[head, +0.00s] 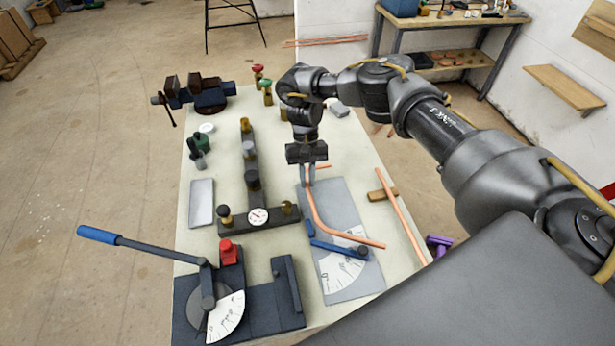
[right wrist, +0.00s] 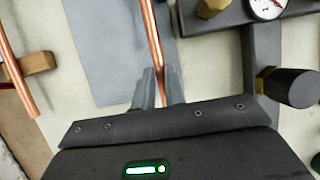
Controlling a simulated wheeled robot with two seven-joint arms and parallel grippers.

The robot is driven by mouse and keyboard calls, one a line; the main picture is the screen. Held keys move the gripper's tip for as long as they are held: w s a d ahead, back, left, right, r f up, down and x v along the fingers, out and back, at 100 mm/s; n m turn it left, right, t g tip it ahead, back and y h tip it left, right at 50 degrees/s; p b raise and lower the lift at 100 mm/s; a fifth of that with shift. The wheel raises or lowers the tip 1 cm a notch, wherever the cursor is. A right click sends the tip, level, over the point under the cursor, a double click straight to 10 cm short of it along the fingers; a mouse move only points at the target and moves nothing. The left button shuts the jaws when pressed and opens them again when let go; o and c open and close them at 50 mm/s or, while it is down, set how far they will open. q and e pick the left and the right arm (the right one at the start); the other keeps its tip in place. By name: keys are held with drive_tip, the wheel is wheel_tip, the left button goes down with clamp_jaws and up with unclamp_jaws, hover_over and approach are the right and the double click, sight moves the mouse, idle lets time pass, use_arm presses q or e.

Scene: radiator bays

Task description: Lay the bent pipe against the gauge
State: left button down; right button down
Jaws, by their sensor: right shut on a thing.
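The bent copper pipe (head: 316,215) is held at its far end by my right gripper (head: 308,180), which is shut on it. It runs toward the camera, bends, and points to the lower right. The gauge is a grey plate (head: 343,199) with a white angle scale and a blue arm (head: 335,247). The pipe is over the plate, its bend beside the blue arm; I cannot tell whether it touches. In the right wrist view, the pipe (right wrist: 152,35) passes between the fingertips (right wrist: 157,92), with the grey plate (right wrist: 92,40) behind. My left gripper is out of view.
A straight copper pipe (head: 403,216) lies at the table's right edge near a wooden block (head: 376,196). A dark fitting with brass valves and a round dial (head: 258,216) stands left of the plate. A blue-handled bender (head: 222,315) is front left; a vice (head: 210,95) is at the back.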

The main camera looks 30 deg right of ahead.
drive_tip(key=shift+f+b, duration=0.4)
drive_tip(key=shift+f, duration=0.85)
idle(0.3)
drive_tip(key=c, duration=1.4)
unclamp_jaws()
drive_tip(key=shift+o, duration=0.2)
drive_tip(key=shift+w+r, duration=0.1)
